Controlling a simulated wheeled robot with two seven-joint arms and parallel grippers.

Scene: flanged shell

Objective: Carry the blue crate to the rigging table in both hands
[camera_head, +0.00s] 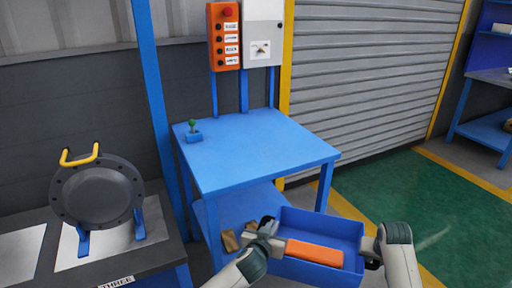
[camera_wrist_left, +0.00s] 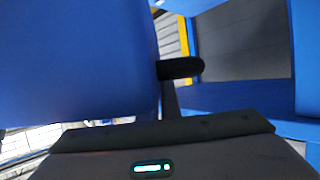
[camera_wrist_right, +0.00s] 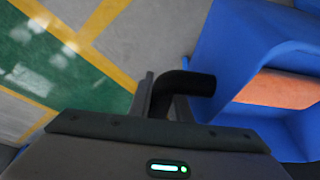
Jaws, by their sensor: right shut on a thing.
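The blue crate (camera_head: 318,223) is in front of me at the bottom of the head view, with an orange block (camera_head: 314,252) inside. My right gripper (camera_head: 372,257) is at its right end, shut on the crate's black handle (camera_wrist_right: 195,84). My left gripper (camera_head: 270,234) is at its left end. In the left wrist view a black handle (camera_wrist_left: 181,68) sticks out from the crate wall (camera_wrist_left: 75,65) at the fingers, but the grip itself is hidden. A blue table (camera_head: 255,150) stands just beyond the crate; which table is the rigging table is not marked.
A small green-knobbed device (camera_head: 193,131) stands on the blue table's back left corner; the rest of its top is clear. A dark bench (camera_head: 35,265) with a round flanged shell (camera_head: 98,193) is at left. Another table (camera_head: 490,78) is far right, beyond open green floor (camera_head: 420,205).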

